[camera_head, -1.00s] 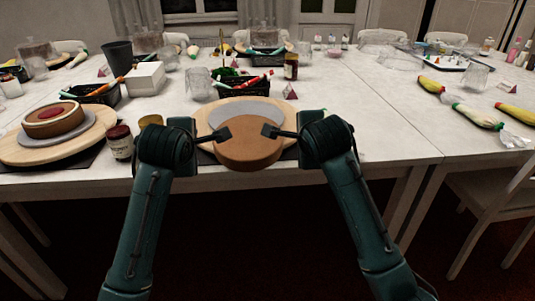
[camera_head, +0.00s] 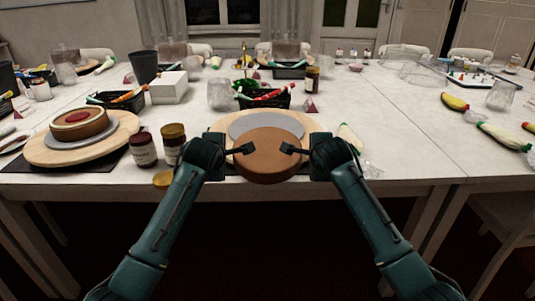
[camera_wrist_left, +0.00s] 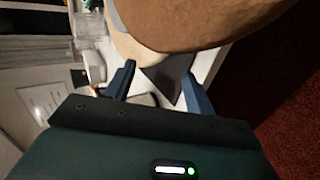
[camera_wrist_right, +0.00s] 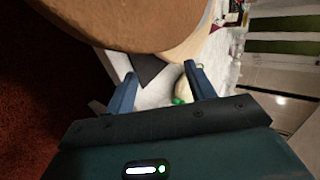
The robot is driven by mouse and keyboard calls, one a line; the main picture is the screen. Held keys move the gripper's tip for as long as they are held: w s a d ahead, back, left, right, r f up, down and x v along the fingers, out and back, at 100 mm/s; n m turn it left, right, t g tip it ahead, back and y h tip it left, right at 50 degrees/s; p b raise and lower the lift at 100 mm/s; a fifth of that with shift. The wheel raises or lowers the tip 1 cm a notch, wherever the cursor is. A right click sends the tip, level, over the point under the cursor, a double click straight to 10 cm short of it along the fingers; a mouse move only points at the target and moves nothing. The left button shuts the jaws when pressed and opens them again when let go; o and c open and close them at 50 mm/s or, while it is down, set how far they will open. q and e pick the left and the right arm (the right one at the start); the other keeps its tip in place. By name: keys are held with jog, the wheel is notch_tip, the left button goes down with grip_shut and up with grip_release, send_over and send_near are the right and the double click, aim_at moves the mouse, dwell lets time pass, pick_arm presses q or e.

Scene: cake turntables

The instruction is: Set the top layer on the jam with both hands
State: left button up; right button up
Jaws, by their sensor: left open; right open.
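The top layer (camera_head: 266,163), a plain brown cake disc, is between my two grippers at the table's front edge. It overlaps the near part of a round wooden turntable with a grey disc (camera_head: 265,124); I cannot tell how high it is. My left gripper (camera_head: 243,149) is open at the layer's left side, and my right gripper (camera_head: 291,149) is open at its right side. The layer's side also fills the top of the left wrist view (camera_wrist_left: 200,22) and the right wrist view (camera_wrist_right: 130,20). A bottom layer with red jam (camera_head: 78,118) sits on another turntable (camera_head: 50,150) at left.
A black basket of tubes (camera_head: 262,97) stands behind the turntable. A piping bag (camera_head: 347,137) lies by my right wrist.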

aim_at(230, 157)
pick_arm(q)
jog(key=x, duration=0.3)
jog(key=shift+w+f, duration=0.15)
jog(key=shift+w, duration=0.1)
pick_arm(e)
jog(key=x, duration=0.3)
jog(key=shift+w+f, duration=0.15)
jog(key=shift+w, duration=0.1)
pick_arm(q)
jog(key=shift+w+d+f, duration=0.1)
jog(key=shift+w, duration=0.15)
pick_arm(e)
jog(key=shift+w+a+f, duration=0.1)
jog(key=shift+w, duration=0.15)
pick_arm(q)
jog(key=shift+s+d, duration=0.1)
jog(key=shift+d, duration=0.55)
pick_arm(e)
jog(key=shift+s+a, duration=0.1)
jog(key=shift+a, duration=0.55)
